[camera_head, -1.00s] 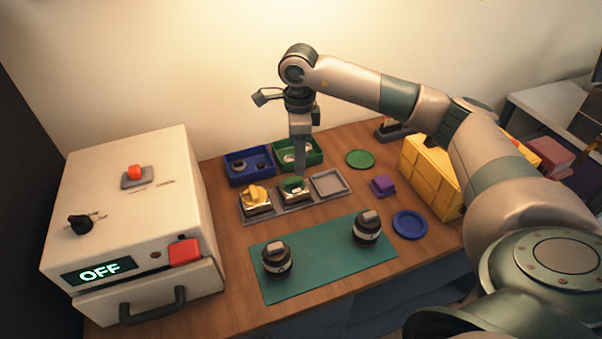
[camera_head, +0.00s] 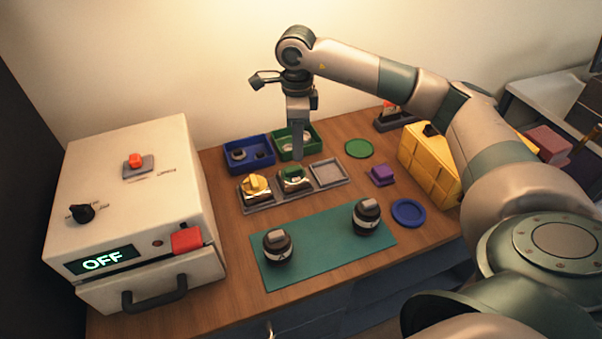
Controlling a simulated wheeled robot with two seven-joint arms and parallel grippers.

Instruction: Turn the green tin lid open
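The green-topped tin (camera_head: 293,176) sits in the middle compartment of the grey three-part tray (camera_head: 268,207). Its body looks gold or metallic, and its green lid carries a raised grip. My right gripper (camera_head: 298,157) points down just above and behind this lid, with a small gap seemingly between them. The fingers are seen edge-on, so whether they are open or shut does not show. Nothing is visibly held. A yellow-topped tin (camera_head: 256,187) sits in the left compartment; the right compartment is empty. My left gripper is out of view.
Blue (camera_head: 249,168) and green (camera_head: 318,140) bins stand behind the tray. A green disc (camera_head: 359,148), purple block (camera_head: 380,174), blue dish (camera_head: 408,212) and yellow box (camera_head: 428,165) lie right. Two dark jars stand on the green mat (camera_head: 325,262). A white machine (camera_head: 130,210) reading OFF fills the left.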

